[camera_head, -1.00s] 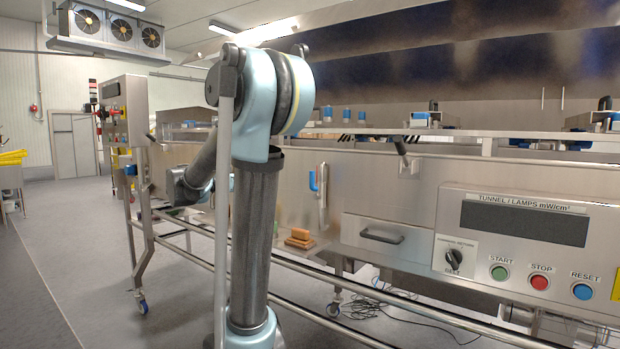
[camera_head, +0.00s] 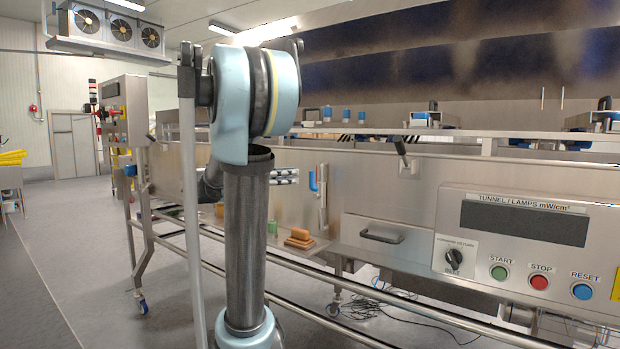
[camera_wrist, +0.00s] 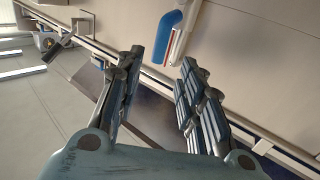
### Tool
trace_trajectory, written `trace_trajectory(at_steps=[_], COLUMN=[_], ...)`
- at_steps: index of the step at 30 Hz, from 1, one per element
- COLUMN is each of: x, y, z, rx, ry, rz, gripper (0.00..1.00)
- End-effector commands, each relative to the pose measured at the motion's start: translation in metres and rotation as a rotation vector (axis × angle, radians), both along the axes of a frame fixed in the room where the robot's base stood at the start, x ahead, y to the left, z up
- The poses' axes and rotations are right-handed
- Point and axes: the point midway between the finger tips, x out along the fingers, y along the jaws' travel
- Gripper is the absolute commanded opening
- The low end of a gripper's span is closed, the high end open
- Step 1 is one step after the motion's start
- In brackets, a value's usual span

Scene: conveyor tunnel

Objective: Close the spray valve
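A blue lever handle (camera_head: 313,180) on an upright pale pipe (camera_head: 323,186) is on the steel side of the tunnel; it looks like the spray valve, though I cannot be sure. In the wrist view the blue handle (camera_wrist: 166,38) hangs bent downward beside the pale pipe (camera_wrist: 185,32), with a thin red strip by it. My gripper (camera_wrist: 162,60) is open and empty, its fingers apart, with the handle ahead between and beyond the fingertips. In the head view my gripper's fingers (camera_head: 285,176) show left of the handle, beside the column of my arm.
A drawer with a dark handle (camera_head: 380,237) and a control panel (camera_head: 522,240) are to the right. Orange-brown blocks (camera_head: 299,236) and a green item (camera_head: 272,227) sit on a low ledge below.

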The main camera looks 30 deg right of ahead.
Motion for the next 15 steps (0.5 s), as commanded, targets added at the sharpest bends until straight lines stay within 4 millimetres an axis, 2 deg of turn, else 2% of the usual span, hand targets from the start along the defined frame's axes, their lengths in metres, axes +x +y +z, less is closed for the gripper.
trace_trajectory(at_steps=[15], x=[-0.013], y=[-0.061], z=[0.0], rx=[0.0], ry=[0.0], rz=[-0.003], gripper=[0.35])
